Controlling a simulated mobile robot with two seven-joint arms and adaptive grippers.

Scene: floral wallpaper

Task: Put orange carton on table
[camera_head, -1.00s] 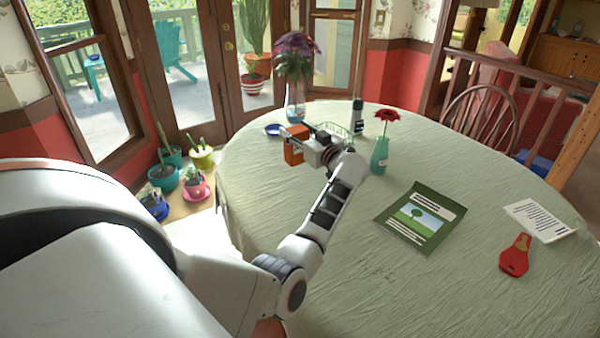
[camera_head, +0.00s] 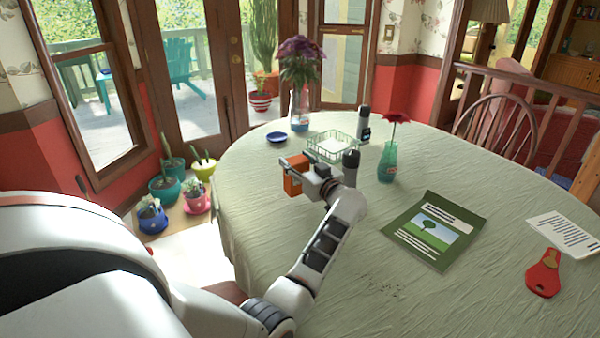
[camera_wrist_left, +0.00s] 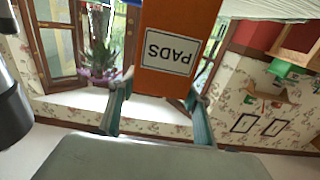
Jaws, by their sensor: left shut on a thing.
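The orange carton (camera_head: 292,184) is at the left part of the table (camera_head: 330,260), near its far left edge, in the head view. My left gripper (camera_head: 306,174) is shut on it from the right side. In the left wrist view the orange carton (camera_wrist_left: 180,25) sits between the two fingers of my left gripper (camera_wrist_left: 158,108), with an upside-down label reading PADS. The carton looks upright; I cannot tell whether its base touches the cloth. My right gripper is not in view.
A wire basket (camera_head: 318,150), a blue dish (camera_head: 276,137) and a purple-flower vase (camera_head: 299,108) stand behind the carton.

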